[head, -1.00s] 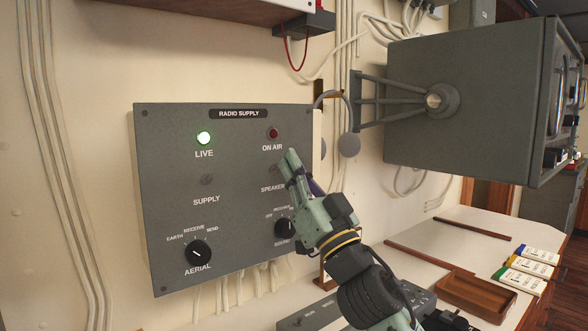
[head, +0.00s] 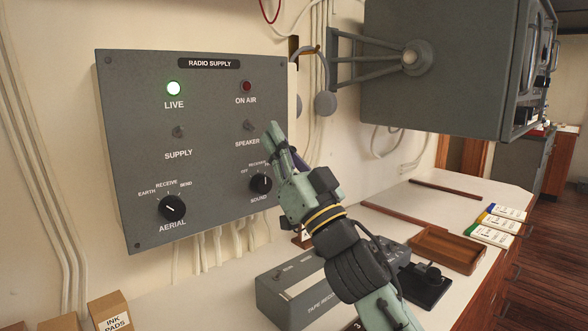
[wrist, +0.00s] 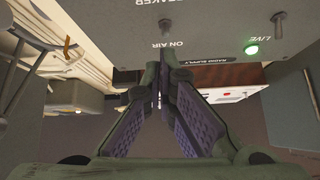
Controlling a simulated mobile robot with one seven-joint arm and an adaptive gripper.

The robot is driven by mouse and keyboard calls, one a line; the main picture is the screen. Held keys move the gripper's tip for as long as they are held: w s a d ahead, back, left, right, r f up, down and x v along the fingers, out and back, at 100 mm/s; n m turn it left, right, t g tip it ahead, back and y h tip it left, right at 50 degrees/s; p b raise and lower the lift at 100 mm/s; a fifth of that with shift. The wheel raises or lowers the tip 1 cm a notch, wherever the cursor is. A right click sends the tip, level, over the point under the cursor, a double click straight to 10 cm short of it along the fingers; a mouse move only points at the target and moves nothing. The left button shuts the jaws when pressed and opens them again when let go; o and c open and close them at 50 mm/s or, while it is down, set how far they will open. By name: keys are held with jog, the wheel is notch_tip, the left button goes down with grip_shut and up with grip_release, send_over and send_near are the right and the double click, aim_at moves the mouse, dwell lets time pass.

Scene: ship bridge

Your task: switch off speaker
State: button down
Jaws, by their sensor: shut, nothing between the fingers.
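The speaker switch (head: 249,126) is a small grey toggle above the SPEAKER label on the grey radio supply panel (head: 118,150). It also shows in the wrist view (wrist: 165,23), upside down and above the fingertips. I cannot tell for sure which way its lever points. My gripper (head: 273,132) is shut and empty, just right of the switch in the head view, with no clear contact. Its fingertips meet in the wrist view (wrist: 164,68), near the ON AIR lamp.
The green LIVE lamp (head: 173,88) is lit; the red ON AIR lamp (head: 246,87) looks dark. The supply toggle (head: 178,132), aerial knob (head: 172,208) and sound knob (head: 261,184) are close by. Headphones (head: 325,103) hang to the right. A tape recorder (head: 290,290) stands below on the desk.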

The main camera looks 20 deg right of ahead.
jog(key=v, duration=0.9)
jog(key=shift+f, duration=0.15)
